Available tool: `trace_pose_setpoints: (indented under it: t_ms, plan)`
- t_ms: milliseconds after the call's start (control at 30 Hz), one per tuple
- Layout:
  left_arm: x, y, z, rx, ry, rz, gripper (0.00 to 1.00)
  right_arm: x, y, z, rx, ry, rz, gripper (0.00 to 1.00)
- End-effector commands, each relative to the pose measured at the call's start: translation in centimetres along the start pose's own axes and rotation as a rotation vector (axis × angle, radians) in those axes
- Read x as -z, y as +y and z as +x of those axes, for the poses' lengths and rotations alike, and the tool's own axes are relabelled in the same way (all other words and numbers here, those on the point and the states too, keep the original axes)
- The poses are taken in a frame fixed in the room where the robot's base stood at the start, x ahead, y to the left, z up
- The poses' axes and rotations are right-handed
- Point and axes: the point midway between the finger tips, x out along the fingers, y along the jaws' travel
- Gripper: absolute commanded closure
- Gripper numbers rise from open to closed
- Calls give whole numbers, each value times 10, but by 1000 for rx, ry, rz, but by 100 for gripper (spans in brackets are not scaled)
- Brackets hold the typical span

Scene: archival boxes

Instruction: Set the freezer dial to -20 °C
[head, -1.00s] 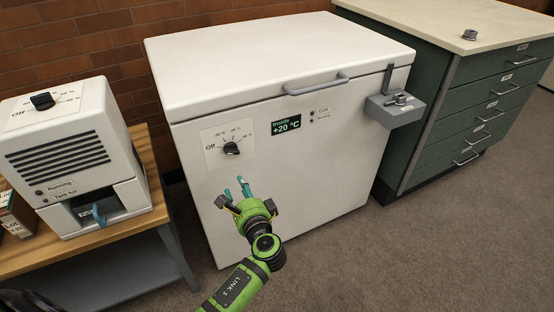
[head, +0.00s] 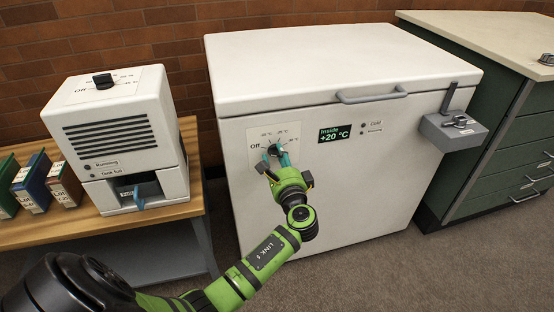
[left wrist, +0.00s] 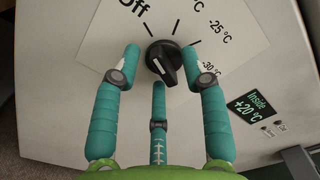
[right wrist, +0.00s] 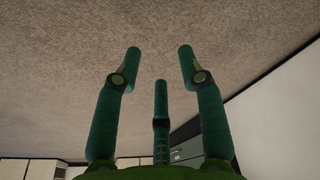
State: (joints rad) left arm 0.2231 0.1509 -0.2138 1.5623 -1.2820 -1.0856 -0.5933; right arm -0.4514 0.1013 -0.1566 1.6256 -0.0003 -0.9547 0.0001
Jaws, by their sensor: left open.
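The white chest freezer (head: 350,205) stands in the middle of the head view. Its black dial (left wrist: 163,62) sits on a white plate (left wrist: 105,30) marked Off and several temperatures, with -25 °C and -30 °C readable in the left wrist view. I cannot tell surely which mark the dial points at. My left gripper (head: 278,160) is open at the dial, its teal fingertips on either side of the knob and partly hiding it in the head view. I cannot tell if they touch it. My right gripper (right wrist: 159,55) is open and empty, facing carpet.
The freezer display (head: 335,133) reads Inside +20 °C. A grey latch box (head: 450,133) hangs at its right front. A white machine (head: 120,135) with its own Off dial stands on a wooden bench (head: 160,214) at left, beside box files. Green drawers (head: 510,160) stand at right.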

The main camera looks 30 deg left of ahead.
Motion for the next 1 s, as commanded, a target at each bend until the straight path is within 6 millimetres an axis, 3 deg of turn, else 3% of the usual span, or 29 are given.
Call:
trace_pose_setpoints:
  t_ms: [33, 133, 167, 500, 633, 1000]
  plan:
    - [0, 0, 0, 0, 0, 0, 56, 0, 0, 0, 0, 0, 0, 60]
    - [0, 0, 0, -1, 0, 0, 96, 0, 0, 0, 0, 0, 0, 60]
    - [0, 0, 0, -1, 0, 0, 100, 0, 0, 0, 0, 0, 0, 60]
    - [0, -1, 0, -1, 0, 16, 100, 0, 0, -2, 0, 4, 0, 60]
    - [-1, -2, 0, -1, 0, 54, 100, -14, -1, 11, 2, -15, -3, 60]
    - [-4, -6, 0, -1, 0, 313, 100, 1, 8, 28, -12, 122, -26, 60]
